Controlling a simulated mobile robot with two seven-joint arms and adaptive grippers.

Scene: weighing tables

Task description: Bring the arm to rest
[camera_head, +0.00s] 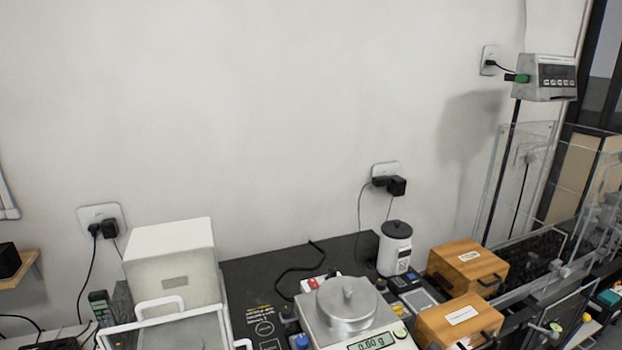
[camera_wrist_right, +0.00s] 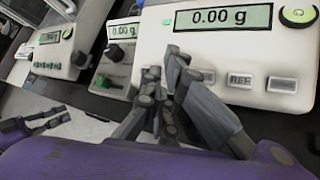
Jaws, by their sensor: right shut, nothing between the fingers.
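My right gripper (camera_wrist_right: 165,90) shows in the right wrist view, shut and empty, with its fingertips meeting in front of a white balance (camera_wrist_right: 225,48). That balance's display (camera_wrist_right: 222,17) reads 0.00 g. Dark jointed fingers, seemingly my left gripper (camera_wrist_right: 50,118), show at the left edge of the right wrist view; whether they are open is unclear. Neither gripper shows in the head view. There, a balance (camera_head: 345,318) with a round metal pan (camera_head: 345,312) stands at the bottom centre, its pan holding a small metal piece.
Wooden boxes (camera_head: 467,268) and a white canister (camera_head: 395,250) stand right of centre. A white-framed balance enclosure (camera_head: 170,262) stands left. A glass-walled unit (camera_head: 545,250) with a display on a pole (camera_head: 545,78) is at the right. The black mat (camera_head: 265,272) is partly clear.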

